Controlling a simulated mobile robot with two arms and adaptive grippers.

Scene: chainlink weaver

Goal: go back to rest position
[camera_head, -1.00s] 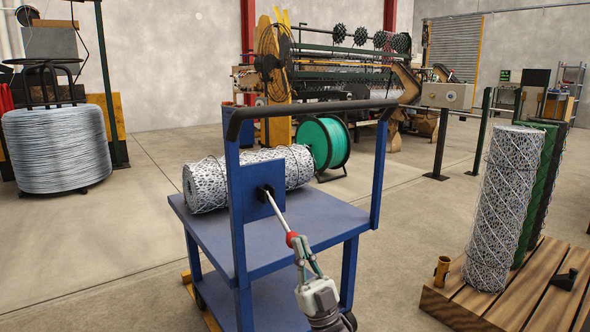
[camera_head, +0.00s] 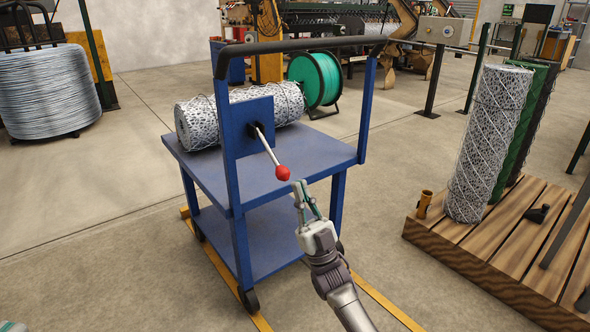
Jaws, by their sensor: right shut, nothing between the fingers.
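My right gripper (camera_head: 302,196) is in the head view, at the lower middle, in front of the blue cart (camera_head: 265,178). Its fingers are shut and empty. It is just below the red ball knob (camera_head: 283,173) of the cart's metal lever (camera_head: 267,148) and looks apart from it. The lever slants down toward me from a blue plate on the cart. A small piece of what may be my left gripper shows at the bottom left corner; its fingers cannot be made out.
A wire mesh roll (camera_head: 200,121) lies on the cart's top. A wooden pallet (camera_head: 470,243) with upright mesh rolls (camera_head: 490,140) stands at the right. A large wire coil (camera_head: 45,92) is at the left. The floor at the lower left is open.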

